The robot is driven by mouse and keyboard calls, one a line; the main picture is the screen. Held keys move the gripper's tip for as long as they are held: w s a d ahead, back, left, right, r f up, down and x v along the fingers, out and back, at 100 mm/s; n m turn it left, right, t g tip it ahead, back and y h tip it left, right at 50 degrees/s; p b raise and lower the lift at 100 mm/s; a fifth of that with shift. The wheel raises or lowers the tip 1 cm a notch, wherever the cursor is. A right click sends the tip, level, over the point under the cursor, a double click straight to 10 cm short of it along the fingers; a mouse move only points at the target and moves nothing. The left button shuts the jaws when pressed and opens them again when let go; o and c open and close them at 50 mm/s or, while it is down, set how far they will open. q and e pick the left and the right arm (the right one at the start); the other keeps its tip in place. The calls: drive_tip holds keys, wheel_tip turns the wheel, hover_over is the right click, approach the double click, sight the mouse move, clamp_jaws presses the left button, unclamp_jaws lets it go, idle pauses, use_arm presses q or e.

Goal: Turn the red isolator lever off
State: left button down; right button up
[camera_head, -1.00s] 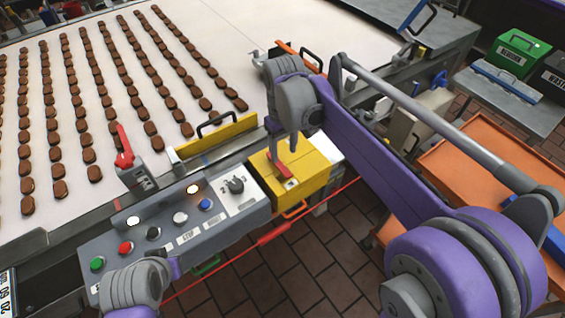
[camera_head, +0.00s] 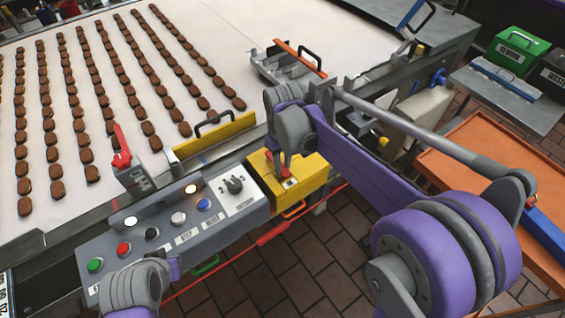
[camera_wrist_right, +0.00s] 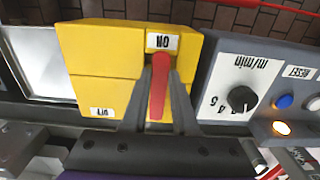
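The red isolator lever (camera_wrist_right: 158,84) is on a yellow box (camera_wrist_right: 98,62). In the right wrist view it points at the ON label (camera_wrist_right: 163,41); the OFF label (camera_wrist_right: 101,112) is on another part of the box. My right gripper (camera_wrist_right: 161,88) has one finger on each side of the lever, close to it. I cannot tell whether both fingers press on it. In the head view, the right gripper (camera_head: 287,165) is over the yellow box (camera_head: 312,180) and partly hides the lever. My left arm's wrist shows at the bottom left; its fingers do not show.
A grey control panel (camera_head: 183,236) with buttons and a dial (camera_head: 234,185) is beside the box. Another red lever (camera_head: 121,148) stands behind the panel. A yellow handled plate (camera_head: 213,137) edges the white conveyor (camera_head: 240,40). A red cord (camera_head: 273,233) runs below the box.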

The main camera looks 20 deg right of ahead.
clamp_jaws()
idle(1.0)
